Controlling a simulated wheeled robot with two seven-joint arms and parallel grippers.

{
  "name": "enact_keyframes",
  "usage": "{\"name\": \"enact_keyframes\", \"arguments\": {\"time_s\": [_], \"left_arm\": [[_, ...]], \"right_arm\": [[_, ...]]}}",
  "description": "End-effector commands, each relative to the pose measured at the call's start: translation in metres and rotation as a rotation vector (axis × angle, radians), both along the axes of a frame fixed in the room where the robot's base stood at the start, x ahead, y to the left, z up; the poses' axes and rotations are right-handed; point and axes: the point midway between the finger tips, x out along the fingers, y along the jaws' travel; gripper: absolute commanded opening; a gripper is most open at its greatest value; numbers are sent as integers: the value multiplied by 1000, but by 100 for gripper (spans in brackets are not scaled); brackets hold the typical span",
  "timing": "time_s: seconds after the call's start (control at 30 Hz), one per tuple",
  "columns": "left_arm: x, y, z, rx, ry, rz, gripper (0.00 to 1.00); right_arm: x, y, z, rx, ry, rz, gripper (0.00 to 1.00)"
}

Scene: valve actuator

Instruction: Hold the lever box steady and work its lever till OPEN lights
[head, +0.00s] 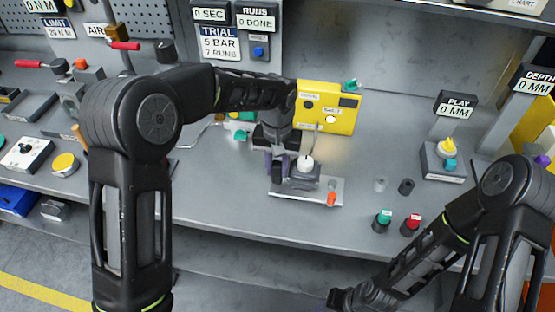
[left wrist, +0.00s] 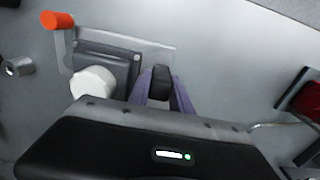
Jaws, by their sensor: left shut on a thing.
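The lever box (head: 305,180) is a grey box on a flat plate with a white round top, and an orange-tipped lever (head: 331,198) is at its front right corner. In the left wrist view the box (left wrist: 118,58), white top (left wrist: 93,83) and orange lever tip (left wrist: 57,20) show. My left gripper (head: 277,172) has purple fingers, which also show in the left wrist view (left wrist: 161,92); it is shut on the box's left side. A yellow panel (head: 346,118) stands behind; its lower lamp (head: 330,119) glows whitish and its upper left one looks dark. Its labels are too small to read surely. My right gripper (head: 345,298) is low at the bottom edge, its fingers unclear.
Green (head: 382,220) and red (head: 411,223) capped buttons and a dark cylinder (head: 406,187) stand right of the box. A PLAY stand (head: 443,160) is farther right. The bench between the box and these pieces is mostly clear.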

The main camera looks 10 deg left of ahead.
Motion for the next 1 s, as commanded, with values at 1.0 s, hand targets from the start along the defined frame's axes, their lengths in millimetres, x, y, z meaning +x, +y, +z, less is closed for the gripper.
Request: {"name": "enact_keyframes", "arguments": {"time_s": [1.0], "left_arm": [[1, 0, -21, -1, -3, 1, 0]], "right_arm": [[0, 0, 0, 0, 0, 0, 36]]}}
